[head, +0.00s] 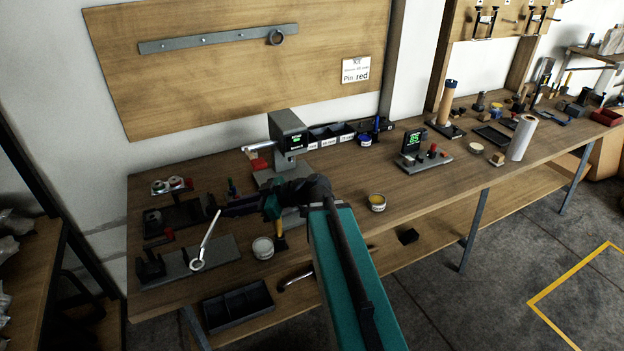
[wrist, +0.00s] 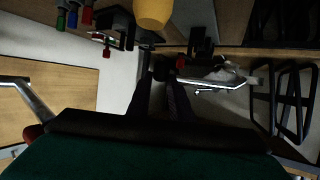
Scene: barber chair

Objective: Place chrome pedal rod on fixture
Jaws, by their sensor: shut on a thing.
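The chrome pedal rod (head: 207,240) slants in the head view, its ring end low over a grey base plate (head: 225,250). My gripper (head: 213,206) is shut on the rod's upper end. The plate carries a black forked block (head: 150,268) at its left end, apart from the rod; this looks like the fixture. I cannot tell whether the ring touches the plate. In the wrist view, a bright chrome piece, apparently the rod (wrist: 215,86), extends right from between my fingertips (wrist: 165,75). The fingers hide its gripped part.
A white-lidded tin (head: 263,248) and a yellow-handled tool (head: 280,238) stand right of the plate. A black holder (head: 175,215) lies behind it. A black compartment tray (head: 237,305) sits in front. A grey stand (head: 288,140) rises behind my arm.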

